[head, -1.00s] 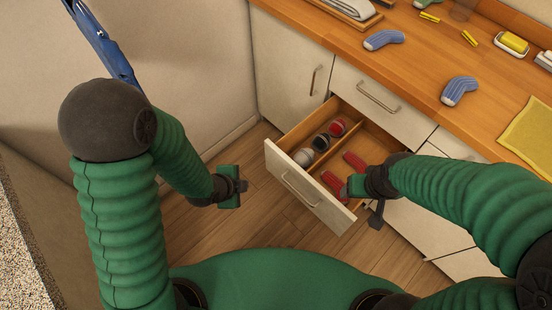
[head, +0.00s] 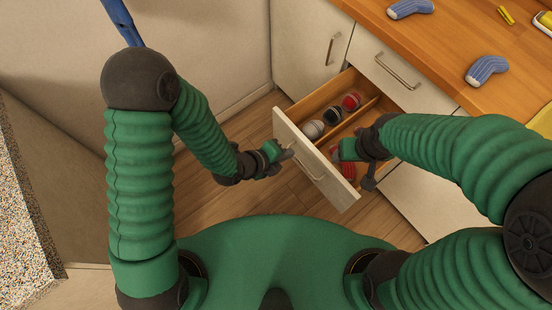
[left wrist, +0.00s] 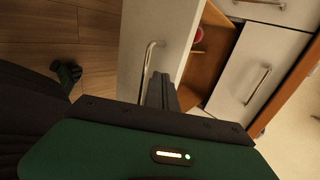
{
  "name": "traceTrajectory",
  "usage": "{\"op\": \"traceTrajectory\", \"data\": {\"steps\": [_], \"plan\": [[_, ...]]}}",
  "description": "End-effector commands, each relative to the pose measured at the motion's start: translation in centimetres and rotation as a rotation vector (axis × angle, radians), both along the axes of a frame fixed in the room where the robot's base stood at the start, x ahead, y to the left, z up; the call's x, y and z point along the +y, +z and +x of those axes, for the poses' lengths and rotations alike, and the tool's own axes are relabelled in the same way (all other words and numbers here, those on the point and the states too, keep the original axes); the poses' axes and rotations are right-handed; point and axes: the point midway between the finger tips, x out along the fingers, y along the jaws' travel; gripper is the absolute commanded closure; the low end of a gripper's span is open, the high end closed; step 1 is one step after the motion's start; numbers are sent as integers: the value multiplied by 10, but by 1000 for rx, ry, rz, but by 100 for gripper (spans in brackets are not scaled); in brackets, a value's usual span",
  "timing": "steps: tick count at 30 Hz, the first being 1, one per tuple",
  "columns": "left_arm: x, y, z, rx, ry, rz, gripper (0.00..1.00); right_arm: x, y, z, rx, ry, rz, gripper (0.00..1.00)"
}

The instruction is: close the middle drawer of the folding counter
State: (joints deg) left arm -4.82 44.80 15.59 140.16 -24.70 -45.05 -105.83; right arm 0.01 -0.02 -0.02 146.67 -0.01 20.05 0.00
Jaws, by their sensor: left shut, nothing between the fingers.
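The middle drawer (head: 336,182) is pulled out, below a closed top drawer (head: 410,88). Its pale front has a bar handle (head: 308,166), which also shows in the left wrist view (left wrist: 150,62). My left gripper (head: 287,154) is shut and empty, just outside the left part of the drawer front, near the handle. In the left wrist view the closed fingers (left wrist: 160,90) lie beside the handle; I cannot tell if they touch the front. My right gripper (head: 358,166) is over the right part of the drawer, partly covering it; its finger opening is unclear.
Rolled socks (head: 332,115) lie in the drawer's left compartment, and a red item (head: 347,171) in the right. Blue socks (head: 486,70) lie on the wooden counter (head: 440,45). A cupboard door (head: 311,45) stands left of the drawers. Wooden floor (head: 225,200) is open below.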

Motion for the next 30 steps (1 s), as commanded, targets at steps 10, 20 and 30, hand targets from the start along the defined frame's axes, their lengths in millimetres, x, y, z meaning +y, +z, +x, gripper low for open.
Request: {"op": "traceTrajectory", "data": {"steps": [10, 20, 30], "plan": [[-36, -7, 28, 0, 0, 0, 100, 0, -4, 0, 0, 1, 0, 33], [-38, -7, 29, 1, 1, 1, 100, 0, -4, 0, 0, 0, 0, 33], [-55, -8, 43, -2, 0, -1, 100, 0, -9, 0, 0, 0, 0, 33]]}}
